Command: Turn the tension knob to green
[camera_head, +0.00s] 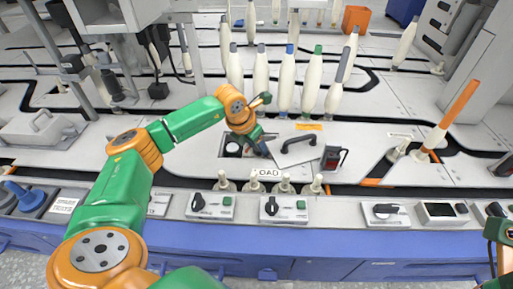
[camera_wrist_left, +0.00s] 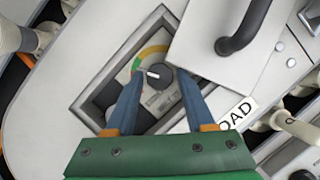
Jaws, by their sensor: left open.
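The tension knob (camera_wrist_left: 160,78) is a dark round knob with a white mark, set in a recess. A coloured arc (camera_wrist_left: 150,51) curves around its upper left, with green at the lower-left end, then yellow and orange. The white mark is on the knob's left side; I cannot tell exactly which colour it meets. My left gripper (camera_wrist_left: 161,72) is open, with one blue finger on each side of the knob; contact is unclear. In the head view my left gripper (camera_head: 259,147) reaches down into the recess and hides the knob.
A pale cover plate (camera_head: 295,155) with a black handle (camera_head: 300,140) lies right beside the recess. Several bobbins (camera_head: 286,82) stand behind it. Short pegs (camera_head: 285,183) and a LOAD label (camera_head: 266,173) are in front. A control panel (camera_head: 286,209) runs along the front edge.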

